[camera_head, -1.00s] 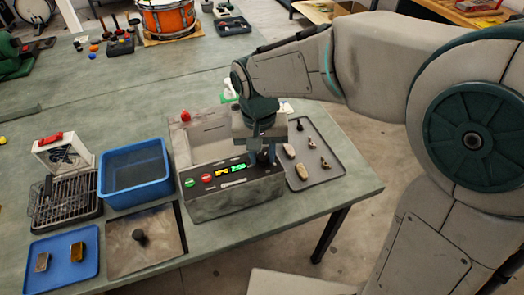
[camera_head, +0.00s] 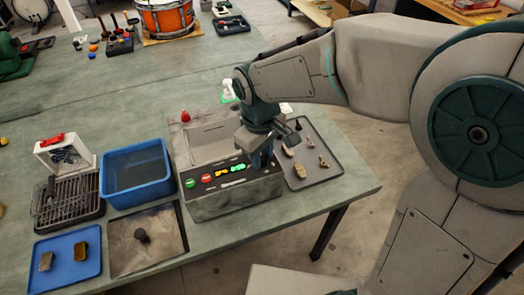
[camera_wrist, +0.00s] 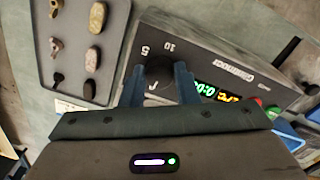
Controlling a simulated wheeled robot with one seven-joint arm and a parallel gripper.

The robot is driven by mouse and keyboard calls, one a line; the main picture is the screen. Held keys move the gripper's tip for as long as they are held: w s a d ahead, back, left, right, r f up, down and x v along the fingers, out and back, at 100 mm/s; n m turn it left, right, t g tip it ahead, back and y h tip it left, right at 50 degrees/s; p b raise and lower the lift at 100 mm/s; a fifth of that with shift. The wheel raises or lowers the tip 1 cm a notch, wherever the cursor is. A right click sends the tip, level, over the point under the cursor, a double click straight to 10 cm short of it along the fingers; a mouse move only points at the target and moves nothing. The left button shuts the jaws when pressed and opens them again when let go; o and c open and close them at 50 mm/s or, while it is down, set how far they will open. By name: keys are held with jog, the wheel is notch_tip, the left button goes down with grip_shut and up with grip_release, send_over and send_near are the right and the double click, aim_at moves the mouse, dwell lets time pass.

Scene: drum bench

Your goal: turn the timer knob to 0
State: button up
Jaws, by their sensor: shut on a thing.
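The timer knob (camera_wrist: 160,72) is a dark round knob on the black front panel of a grey box-shaped machine (camera_head: 235,202). In the wrist view it stands between the two blue fingers of my gripper (camera_wrist: 158,86), which are shut on it. Printed numbers 5 and 10 show on the panel beside it. In the head view my gripper (camera_head: 262,158) is at the right end of the panel and hides the knob. The panel's lit display (camera_head: 238,168) has green and yellow characters; the knob's exact setting cannot be read.
A green button (camera_head: 190,183) and a red button (camera_head: 206,177) sit left of the display. A grey tray (camera_head: 322,165) with several small parts lies right of the machine. A blue bin (camera_head: 135,198) and a plate with a dark knob (camera_head: 150,262) stand to the left.

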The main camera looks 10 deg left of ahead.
jog(key=shift+w+a+r+n, duration=0.1)
jog(key=shift+a+r+n, duration=0.05)
jog(key=shift+n, duration=0.25)
jog(key=o, duration=1)
jog(key=r, duration=1.3)
jog(key=shift+s+a+r, duration=0.15)
jog(key=shift+s+r, duration=0.2)
jog(key=shift+s, duration=0.05)
jog(key=s+d+f+m+t, duration=0.1)
jog(key=s+d+f+m, duration=0.1)
jog(key=d, duration=0.6)
jog(key=s+d+f+m, duration=0.2)
jog(key=d+f+m, duration=0.2)
jog(key=d+m, duration=0.2)
jog(key=s+d+f+m+t, duration=0.1)
jog(key=s+d+f+m, duration=0.1)
jog(key=d, duration=0.7)
jog(key=shift+s+d+f+m+t, duration=0.15)
jog(key=shift+s+d+f+m, duration=0.1)
jog(key=shift+m, duration=0.4)
jog(key=shift+s+d+f+m+t, duration=0.15)
jog(key=shift+s+m, duration=0.05)
jog(key=shift+m, duration=0.45)
